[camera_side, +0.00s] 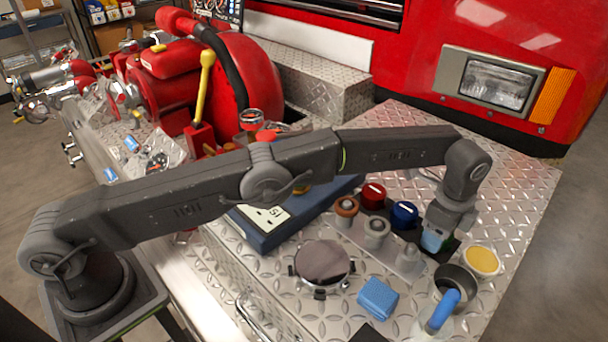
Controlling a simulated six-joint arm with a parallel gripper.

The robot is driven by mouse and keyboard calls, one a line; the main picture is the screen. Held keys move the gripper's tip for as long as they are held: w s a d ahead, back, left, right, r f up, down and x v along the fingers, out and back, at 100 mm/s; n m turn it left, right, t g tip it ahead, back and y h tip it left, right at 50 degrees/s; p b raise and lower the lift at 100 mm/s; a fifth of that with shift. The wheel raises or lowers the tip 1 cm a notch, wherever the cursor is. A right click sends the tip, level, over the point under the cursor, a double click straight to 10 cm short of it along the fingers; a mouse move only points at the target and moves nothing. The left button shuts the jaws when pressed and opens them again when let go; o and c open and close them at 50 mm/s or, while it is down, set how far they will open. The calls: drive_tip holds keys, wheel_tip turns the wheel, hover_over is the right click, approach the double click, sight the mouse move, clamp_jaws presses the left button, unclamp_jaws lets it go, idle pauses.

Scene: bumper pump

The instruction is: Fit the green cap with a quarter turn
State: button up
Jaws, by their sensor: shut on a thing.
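My gripper (437,240) points down at the right end of the dark strip holding the caps. It is shut on the green cap (452,244), of which only a dark green sliver shows; the fingers hide the rest. I cannot tell whether the cap is still seated or lifted. A red cap (373,195) and a blue cap (404,214) stand in a row to the left. In front is a grey plate with several fittings: one with a brown top (346,207), a grey one (377,229) and a narrower bare one (408,256).
A yellow-topped tin (482,260), a dark cup (455,283) and a blue-handled brush (443,311) stand close right. A blue case (285,215) is left, under my arm.

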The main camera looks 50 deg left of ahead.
idle(0.3)
drive_tip(key=shift+n, duration=0.8)
drive_tip(key=a+r, duration=0.2)
drive_tip(key=w+a+r, duration=0.1)
drive_tip(key=a+r, duration=0.1)
drive_tip(key=r, duration=0.1)
drive_tip(key=shift+a, duration=0.1)
drive_tip(key=s+a+r+n, duration=0.1)
drive_tip(key=s+a+r, duration=0.2)
drive_tip(key=a, duration=0.4)
drive_tip(key=s+a+r+n, duration=0.1)
drive_tip(key=s+a+r, duration=0.3)
drive_tip(key=a, duration=0.4)
drive_tip(key=s+a+r+n, duration=0.2)
drive_tip(key=s+a+r, duration=0.2)
drive_tip(key=a, duration=0.4)
drive_tip(key=shift+s+a, duration=0.15)
drive_tip(key=shift+s, duration=0.25)
drive_tip(key=shift+s+a+f, duration=0.15)
drive_tip(key=shift+s+a, duration=0.1)
drive_tip(key=shift+s, duration=0.1)
drive_tip(key=shift+f, duration=2.25)
drive_tip(key=shift+f, duration=1.65)
